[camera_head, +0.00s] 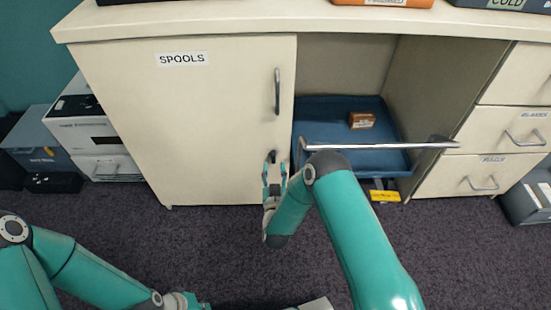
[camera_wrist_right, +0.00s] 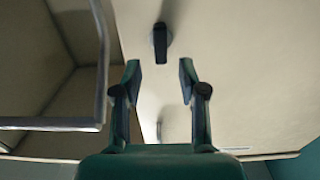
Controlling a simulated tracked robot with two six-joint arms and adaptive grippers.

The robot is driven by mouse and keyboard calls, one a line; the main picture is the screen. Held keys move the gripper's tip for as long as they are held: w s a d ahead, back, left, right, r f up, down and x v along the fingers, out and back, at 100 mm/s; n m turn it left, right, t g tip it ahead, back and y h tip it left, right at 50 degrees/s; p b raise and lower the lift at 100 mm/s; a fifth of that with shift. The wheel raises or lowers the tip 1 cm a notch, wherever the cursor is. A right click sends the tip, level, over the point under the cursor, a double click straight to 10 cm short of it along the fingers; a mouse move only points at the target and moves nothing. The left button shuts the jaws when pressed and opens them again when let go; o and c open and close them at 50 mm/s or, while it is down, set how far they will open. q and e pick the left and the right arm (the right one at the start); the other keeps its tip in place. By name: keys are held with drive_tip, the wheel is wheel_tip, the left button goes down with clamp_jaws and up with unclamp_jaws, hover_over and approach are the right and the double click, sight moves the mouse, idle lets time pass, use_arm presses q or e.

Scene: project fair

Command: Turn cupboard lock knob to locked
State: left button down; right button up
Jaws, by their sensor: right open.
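The cream cupboard door (camera_head: 190,115) marked SPOOLS is closed. Its lock knob (camera_head: 271,156) is small and dark, low near the door's right edge. In the right wrist view the knob (camera_wrist_right: 160,42) is an elongated dark piece lying along the picture's vertical. My right gripper (camera_head: 274,174) is just below and in front of the knob. In the right wrist view my right gripper (camera_wrist_right: 160,75) is open and empty, its fingertips apart, with the knob beyond and centred between them. My left gripper (camera_head: 188,302) shows only partly at the bottom edge; its fingers are unclear.
A metal bar handle (camera_head: 277,92) stands upright on the door. Right of the door is an open bay with a blue tray (camera_head: 330,112) holding a brown box (camera_head: 361,120). A metal rail (camera_head: 400,146) juts out before the tray. Drawers (camera_head: 500,130) stand farther right.

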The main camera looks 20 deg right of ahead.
sight(274, 158)
drive_tip(key=shift+b+x, duration=0.4)
drive_tip(key=shift+x, duration=1.95)
